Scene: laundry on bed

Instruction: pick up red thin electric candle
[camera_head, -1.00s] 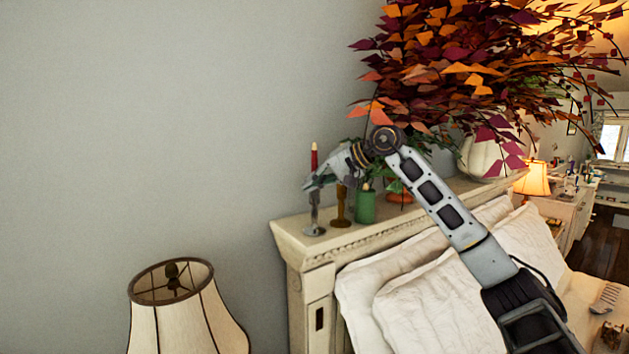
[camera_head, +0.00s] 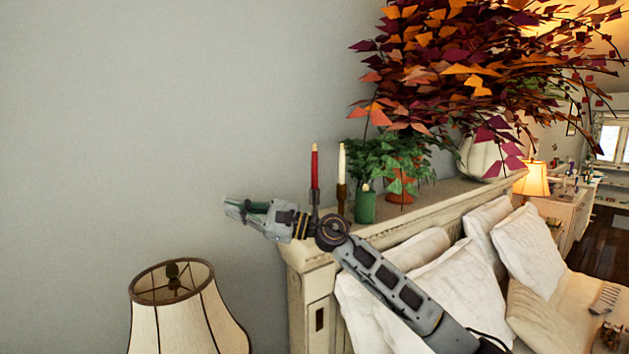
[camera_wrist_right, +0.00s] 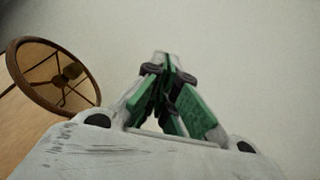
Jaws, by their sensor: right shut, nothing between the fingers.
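The red thin candle (camera_head: 315,167) stands upright in a dark holder (camera_head: 314,203) on the headboard shelf, near its left end. My right gripper (camera_head: 230,208) is shut and empty in front of the grey wall, to the left of the candle and apart from it. Its closed fingers (camera_wrist_right: 165,88) also show in the right wrist view, with nothing between them. The lower part of the candle's holder is hidden behind my right arm. My left gripper is not in view.
A white candle (camera_head: 342,162) and a green candle (camera_head: 365,207) stand just right of the red one. Leafy plants (camera_head: 390,163) and a white vase (camera_head: 484,156) stand farther along the shelf. A lampshade (camera_head: 187,310) stands below left; it also shows in the wrist view (camera_wrist_right: 22,98). Pillows (camera_head: 460,285) lie below the shelf.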

